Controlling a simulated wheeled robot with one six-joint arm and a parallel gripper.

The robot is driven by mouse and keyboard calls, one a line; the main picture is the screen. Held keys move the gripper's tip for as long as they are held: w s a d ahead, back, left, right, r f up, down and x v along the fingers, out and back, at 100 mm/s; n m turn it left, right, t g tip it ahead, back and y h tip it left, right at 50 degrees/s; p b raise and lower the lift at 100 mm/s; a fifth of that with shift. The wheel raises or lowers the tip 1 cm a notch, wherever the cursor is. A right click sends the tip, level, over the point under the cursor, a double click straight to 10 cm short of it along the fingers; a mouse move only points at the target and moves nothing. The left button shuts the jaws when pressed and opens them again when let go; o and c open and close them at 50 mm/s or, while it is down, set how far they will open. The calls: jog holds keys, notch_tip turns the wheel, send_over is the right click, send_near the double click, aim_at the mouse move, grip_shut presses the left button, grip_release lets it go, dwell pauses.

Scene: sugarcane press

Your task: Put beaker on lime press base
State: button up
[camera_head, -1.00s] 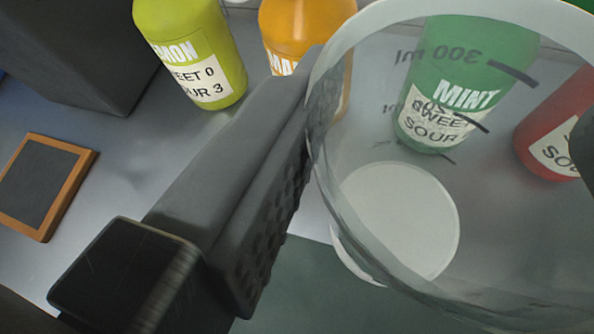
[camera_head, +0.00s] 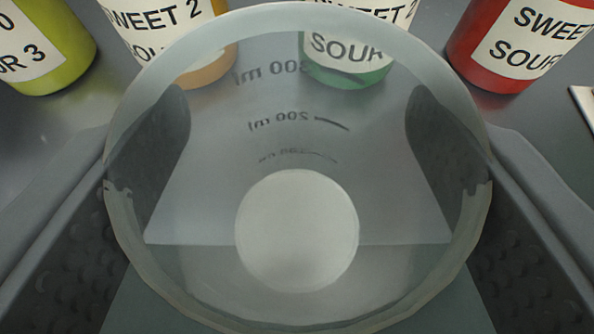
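The clear glass beaker (camera_head: 297,262) fills the middle of the view, seen from above through its open rim. Its ml marks read mirrored on the far wall, and its round bottom looks pale and empty. My gripper (camera_head: 300,140) has one dark textured finger on each side of the beaker. Both fingers lie against the glass, and their tips show through it, so it is shut on the beaker. I cannot pick out a lime press base in this view.
Behind the beaker stand a yellow-green bottle (camera_head: 45,72), an orange bottle (camera_head: 212,68), a green bottle (camera_head: 345,74) and a red bottle (camera_head: 478,52) on a grey surface. A pale-edged flat object (camera_head: 585,105) shows at the right edge.

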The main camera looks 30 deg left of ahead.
jog(key=shift+f, duration=0.1)
jog(key=o, duration=1.3)
jog(key=shift+s+d+r, duration=0.15)
jog(key=shift+r, duration=0.1)
jog(key=shift+v, duration=5.8)
jog(key=shift+f, duration=0.1)
